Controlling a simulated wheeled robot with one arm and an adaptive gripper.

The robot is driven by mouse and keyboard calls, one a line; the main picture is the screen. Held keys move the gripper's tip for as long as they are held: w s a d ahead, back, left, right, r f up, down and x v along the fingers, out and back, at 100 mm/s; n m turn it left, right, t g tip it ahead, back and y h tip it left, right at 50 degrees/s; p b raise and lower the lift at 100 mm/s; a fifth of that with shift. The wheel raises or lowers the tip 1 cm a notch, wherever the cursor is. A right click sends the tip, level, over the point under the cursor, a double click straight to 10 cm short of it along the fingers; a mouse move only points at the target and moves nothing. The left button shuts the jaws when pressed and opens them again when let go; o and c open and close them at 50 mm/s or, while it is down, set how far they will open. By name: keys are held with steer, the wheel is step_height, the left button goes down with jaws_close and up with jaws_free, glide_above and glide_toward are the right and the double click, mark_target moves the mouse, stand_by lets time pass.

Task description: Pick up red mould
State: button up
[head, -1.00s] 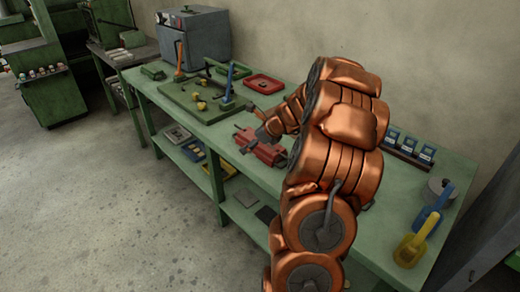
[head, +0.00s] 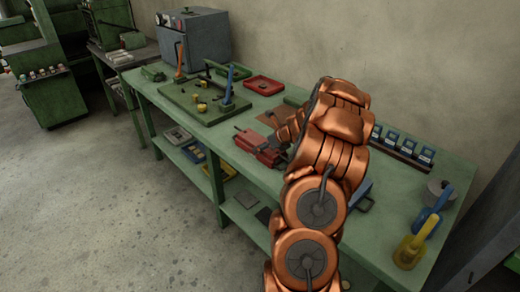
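The red mould (head: 257,147) is a red block with dark handles, lying on the green workbench (head: 175,100) left of my arm. Its right end is close to my arm or partly behind it. My copper arm comes from the bottom and bends over the bench. My gripper (head: 272,121) shows only as a small dark shape at the arm's far end, just above and right of the mould. I cannot tell whether its fingers are open or whether it touches the mould.
A green plate with upright handles (head: 196,98) and a red tray (head: 264,85) lie farther back. A blue mould (head: 361,194) is partly behind my arm. Blue-labelled containers (head: 408,148) and blue and yellow scoops (head: 412,248) are at right. A grey oven (head: 193,38) stands behind.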

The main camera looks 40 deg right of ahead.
steer(key=shift+x, duration=1.4)
steer(key=shift+r, duration=0.1)
steer(key=c, duration=1.5)
